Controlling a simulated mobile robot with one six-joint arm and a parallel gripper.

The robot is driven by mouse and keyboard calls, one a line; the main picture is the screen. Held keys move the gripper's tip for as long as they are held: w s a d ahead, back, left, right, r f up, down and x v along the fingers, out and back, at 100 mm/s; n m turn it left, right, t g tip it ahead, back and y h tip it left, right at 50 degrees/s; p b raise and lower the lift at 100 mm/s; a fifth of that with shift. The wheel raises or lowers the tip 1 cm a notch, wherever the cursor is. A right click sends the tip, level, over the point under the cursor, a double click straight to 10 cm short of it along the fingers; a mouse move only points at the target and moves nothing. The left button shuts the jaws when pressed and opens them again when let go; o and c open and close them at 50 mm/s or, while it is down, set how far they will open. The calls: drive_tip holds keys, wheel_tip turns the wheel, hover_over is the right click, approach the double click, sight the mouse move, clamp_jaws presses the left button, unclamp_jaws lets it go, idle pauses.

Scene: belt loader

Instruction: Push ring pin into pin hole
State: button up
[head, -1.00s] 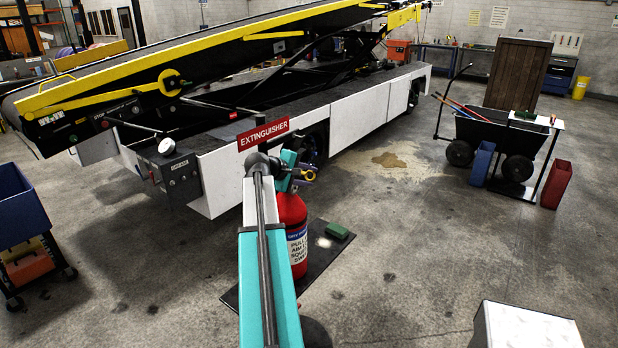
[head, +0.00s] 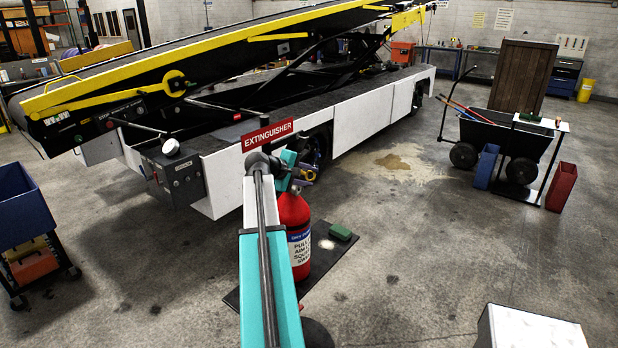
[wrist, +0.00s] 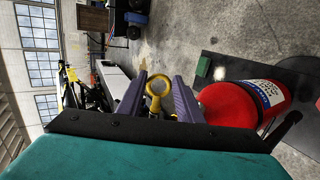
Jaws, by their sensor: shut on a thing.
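A red fire extinguisher (head: 296,240) with a white label stands upright on a dark mat (head: 250,296), in front of the belt loader. It also shows in the wrist view (wrist: 245,103), lying sideways in that picture. My gripper (head: 306,179) is at the extinguisher's head, at the valve. In the wrist view my gripper's two purple fingers (wrist: 157,95) are shut on a yellow ring pin (wrist: 158,85), its ring standing between the fingertips. The pin's shaft and the pin hole cannot be made out. The ring is beside the red body in the wrist view.
A red EXTINGUISHER sign (head: 268,134) is just behind my gripper. A green block (head: 340,232) lies on the mat. The belt loader (head: 240,170) stands behind. A black cart (head: 510,130) and bins are at the right, with open floor between.

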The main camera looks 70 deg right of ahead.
drive_tip(key=shift+w, duration=0.45)
drive_tip(key=o, duration=1.4)
drive_tip(key=shift+w+d, duration=0.1)
drive_tip(key=shift+w, duration=0.05)
drive_tip(key=shift+c, duration=0.2)
drive_tip(key=b+v, duration=0.4)
drive_tip(key=v, duration=0.9)
drive_tip(key=shift+a+r, duration=0.2)
drive_tip(key=shift+a, duration=0.2)
